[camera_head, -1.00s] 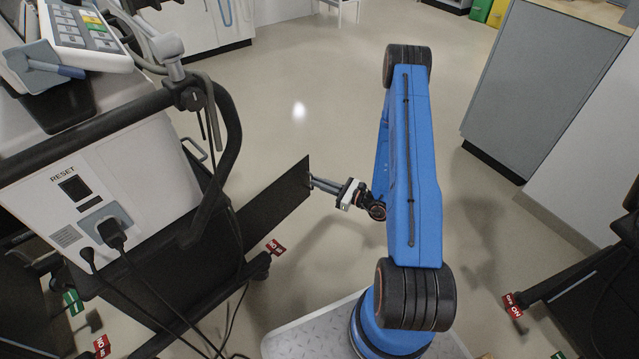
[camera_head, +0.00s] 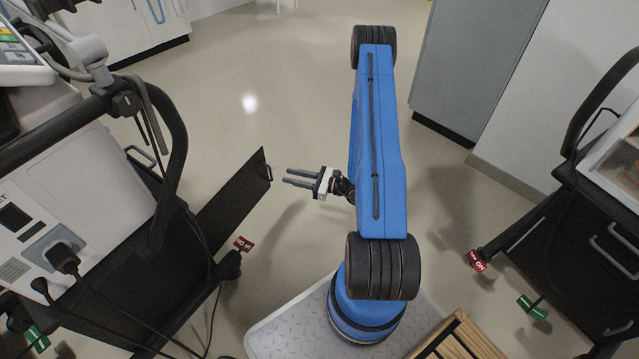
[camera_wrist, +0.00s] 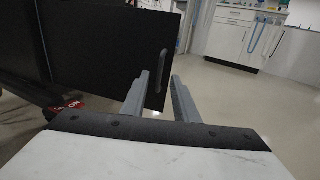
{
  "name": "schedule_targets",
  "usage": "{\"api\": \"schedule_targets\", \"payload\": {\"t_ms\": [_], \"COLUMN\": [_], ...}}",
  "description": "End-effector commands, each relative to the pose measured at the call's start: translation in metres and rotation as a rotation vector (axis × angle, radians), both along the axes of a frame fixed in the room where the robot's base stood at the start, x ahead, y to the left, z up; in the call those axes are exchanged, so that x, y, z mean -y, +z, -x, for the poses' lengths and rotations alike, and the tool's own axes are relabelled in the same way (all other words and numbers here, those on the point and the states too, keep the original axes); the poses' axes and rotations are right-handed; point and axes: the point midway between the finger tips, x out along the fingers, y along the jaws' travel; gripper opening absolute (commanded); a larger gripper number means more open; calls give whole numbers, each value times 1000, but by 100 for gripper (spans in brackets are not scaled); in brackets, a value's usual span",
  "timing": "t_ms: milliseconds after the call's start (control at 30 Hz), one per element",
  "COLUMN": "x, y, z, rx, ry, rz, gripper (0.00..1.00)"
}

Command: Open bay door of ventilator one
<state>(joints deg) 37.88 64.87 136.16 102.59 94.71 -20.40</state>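The ventilator (camera_head: 85,195) stands at the left of the head view, with a white panel, a black plug and cords. Its black bay door (camera_head: 232,203) stands swung out from the cart at a wide angle. A small handle (camera_head: 268,173) is at the door's far end. In the wrist view the dark door (camera_wrist: 105,55) fills the upper left, with the upright handle (camera_wrist: 163,72) near its right edge.
A second cart (camera_head: 590,235) with drawers stands at the right. A grey cabinet (camera_head: 475,65) is at the back right. A wooden slatted crate (camera_head: 458,338) is at the bottom. Cords hang by the ventilator. The floor beyond the door is clear.

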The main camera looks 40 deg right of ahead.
Motion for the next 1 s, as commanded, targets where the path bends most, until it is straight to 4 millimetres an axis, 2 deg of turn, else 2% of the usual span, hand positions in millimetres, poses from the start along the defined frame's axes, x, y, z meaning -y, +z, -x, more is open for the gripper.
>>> {"api": "schedule_targets", "payload": {"t_ms": [600,1000], "x": [51,68], "y": [0,0], "z": [65,88], "rx": [-1,-2], "ry": [-1,3], "rz": [-2,-1], "gripper": [27,27]}}
